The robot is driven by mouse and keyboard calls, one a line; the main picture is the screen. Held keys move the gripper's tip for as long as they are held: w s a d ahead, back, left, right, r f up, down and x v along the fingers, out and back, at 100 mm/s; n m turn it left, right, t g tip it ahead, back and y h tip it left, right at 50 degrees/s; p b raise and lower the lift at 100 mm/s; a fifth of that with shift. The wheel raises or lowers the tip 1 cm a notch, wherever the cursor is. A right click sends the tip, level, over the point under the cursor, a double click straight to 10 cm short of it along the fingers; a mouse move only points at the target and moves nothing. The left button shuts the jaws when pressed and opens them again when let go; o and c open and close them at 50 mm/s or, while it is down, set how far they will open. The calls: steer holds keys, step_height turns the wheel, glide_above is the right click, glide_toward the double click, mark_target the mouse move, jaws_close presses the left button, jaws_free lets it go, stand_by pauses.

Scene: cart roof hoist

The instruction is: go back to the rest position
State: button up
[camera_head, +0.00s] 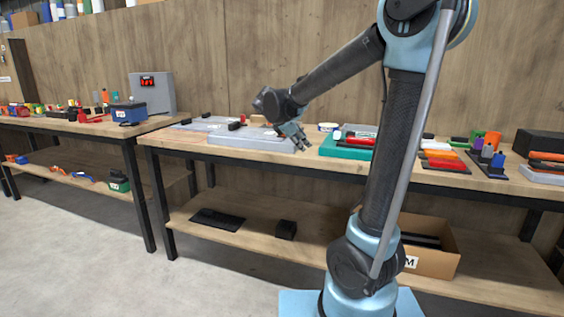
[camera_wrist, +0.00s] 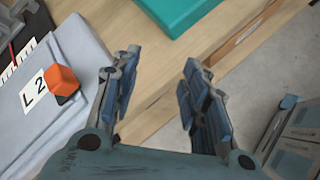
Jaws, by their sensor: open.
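My gripper (camera_head: 299,140) is over the front part of the middle workbench (camera_head: 180,145), at the right end of a grey slab (camera_head: 230,139). In the wrist view my gripper (camera_wrist: 160,85) has its two fingers spread apart with nothing between them. The bench top's front edge (camera_wrist: 225,50) and the floor show beneath and past the fingers. How far the fingertips are above the bench top is hard to tell.
A teal tray (camera_head: 340,150) lies right of my gripper; it also shows in the wrist view (camera_wrist: 180,12). An orange-and-black block (camera_wrist: 63,82) sits by an "L 2" label. A cardboard box (camera_head: 432,262) stands on the lower shelf. Floor at left is clear.

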steer(key=s+d+f+m+g+y, duration=0.1)
steer(key=s+d+f+m+g, duration=0.15)
steer(key=s+d+m, duration=0.5)
steer(key=s+d+f+m+g+y, duration=0.15)
steer(key=s+d+f, duration=0.25)
steer(key=s, duration=0.6)
steer(key=s+f+m+y, duration=0.4)
steer(key=s+f+m, duration=0.7)
steer(key=s, duration=0.5)
steer(key=shift+d+f+g, duration=0.15)
steer(key=shift+f+g, duration=0.15)
steer(key=shift+f, duration=0.15)
steer(key=shift+w+f, duration=0.2)
steer(key=shift+w, duration=0.25)
